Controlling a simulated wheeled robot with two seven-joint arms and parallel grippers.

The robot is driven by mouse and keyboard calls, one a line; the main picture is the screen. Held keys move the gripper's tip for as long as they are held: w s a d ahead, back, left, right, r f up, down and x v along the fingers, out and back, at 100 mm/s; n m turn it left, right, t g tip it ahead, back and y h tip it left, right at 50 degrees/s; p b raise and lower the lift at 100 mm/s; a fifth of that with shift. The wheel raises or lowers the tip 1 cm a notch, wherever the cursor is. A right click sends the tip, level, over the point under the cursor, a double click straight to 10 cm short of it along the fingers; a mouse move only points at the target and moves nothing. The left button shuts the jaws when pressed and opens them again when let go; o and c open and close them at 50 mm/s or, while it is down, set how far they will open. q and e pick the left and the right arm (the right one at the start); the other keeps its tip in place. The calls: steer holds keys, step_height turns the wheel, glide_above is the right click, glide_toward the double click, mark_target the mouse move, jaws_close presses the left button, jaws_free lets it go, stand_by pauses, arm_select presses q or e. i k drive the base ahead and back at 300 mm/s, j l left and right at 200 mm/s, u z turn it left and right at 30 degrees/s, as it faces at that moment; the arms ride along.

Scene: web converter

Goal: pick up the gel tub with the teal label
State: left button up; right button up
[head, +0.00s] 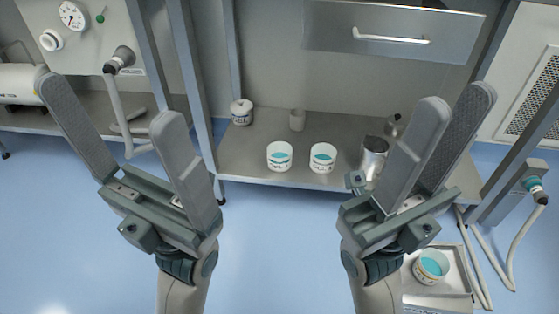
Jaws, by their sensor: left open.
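Two white tubs stand side by side on the steel lower shelf: a left tub (279,156) and a right tub (323,157). Both show teal inside the rim and have small dark print on the front. A third white tub (431,266) with a teal top sits in a tray at the lower right. I cannot tell from this view which tub has a teal label. My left gripper (107,99) is open and empty, left of the shelf tubs in the picture. My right gripper (458,96) is open and empty, right of them, hiding part of the shelf's right end.
A drawer (395,30) is above. Frame posts flank the shelf. The blue floor (280,250) is clear between my arms.

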mark_target(280, 154)
steer(key=z, duration=1.45)
steer(key=u, duration=1.45)
steer(key=i+j+z, duration=0.15)
steer(key=j, duration=0.25)
steer(key=i+j+z, duration=0.15)
steer(key=j, duration=0.25)
steer(key=i+j+z, duration=0.15)
steer(key=j, duration=0.3)
steer(key=i+j+z, duration=0.1)
steer(key=j, duration=0.35)
steer(key=i+j+z, duration=0.15)
steer(key=j, duration=0.3)
steer(key=i+j+z, duration=0.15)
steer(key=j, duration=0.3)
